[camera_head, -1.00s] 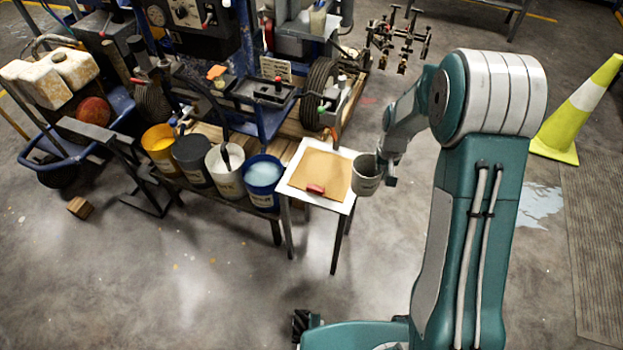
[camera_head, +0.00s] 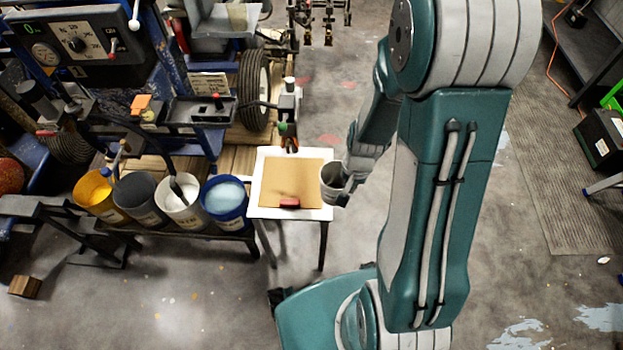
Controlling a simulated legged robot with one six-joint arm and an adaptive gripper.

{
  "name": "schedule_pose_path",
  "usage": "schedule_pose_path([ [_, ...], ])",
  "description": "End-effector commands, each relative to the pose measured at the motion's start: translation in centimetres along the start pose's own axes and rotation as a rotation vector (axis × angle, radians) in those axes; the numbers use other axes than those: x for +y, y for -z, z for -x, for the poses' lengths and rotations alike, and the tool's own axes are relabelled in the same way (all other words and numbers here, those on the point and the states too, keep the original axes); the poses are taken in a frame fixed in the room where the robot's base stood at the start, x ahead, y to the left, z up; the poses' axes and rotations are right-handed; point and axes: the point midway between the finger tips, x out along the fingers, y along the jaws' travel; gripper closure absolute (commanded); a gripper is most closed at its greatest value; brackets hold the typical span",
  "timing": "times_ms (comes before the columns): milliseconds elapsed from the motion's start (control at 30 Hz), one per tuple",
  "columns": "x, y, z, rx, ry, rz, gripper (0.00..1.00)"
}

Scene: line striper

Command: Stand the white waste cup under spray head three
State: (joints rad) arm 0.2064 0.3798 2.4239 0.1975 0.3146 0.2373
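The white waste cup (camera_head: 333,184), pale grey-white and upright, is at the end of my arm, by the right edge of the small white table. My gripper (camera_head: 346,186) is at the cup's right side and appears shut on it; its fingers are small and partly hidden. Several dark spray heads (camera_head: 327,24) hang in a row at the top of the picture, beyond the table and cut by the frame edge. I cannot read which is number three. The cup is well apart from them.
The small table (camera_head: 258,205) carries a brown sheet (camera_head: 290,180) and a red block (camera_head: 289,203). A grey device with an orange-green tip (camera_head: 289,140) stands at its back edge. Several paint buckets (camera_head: 223,198) stand left, near a wheel (camera_head: 255,90).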

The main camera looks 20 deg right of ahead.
Motion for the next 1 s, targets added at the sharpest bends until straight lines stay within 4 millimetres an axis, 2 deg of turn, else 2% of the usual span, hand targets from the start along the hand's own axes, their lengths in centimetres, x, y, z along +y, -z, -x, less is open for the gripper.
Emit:
schedule_pose_path([
  [300,-5.8,3.4,-3.5,-0.003,0.000,0.006,1.00],
  [500,-7.7,4.5,-6.8,-0.003,-0.001,0.004,1.00],
  [833,-9.6,5.7,-9.8,-0.002,0.000,0.003,1.00],
  [1000,-9.3,5.7,-12.2,-0.002,-0.001,0.001,1.00],
])
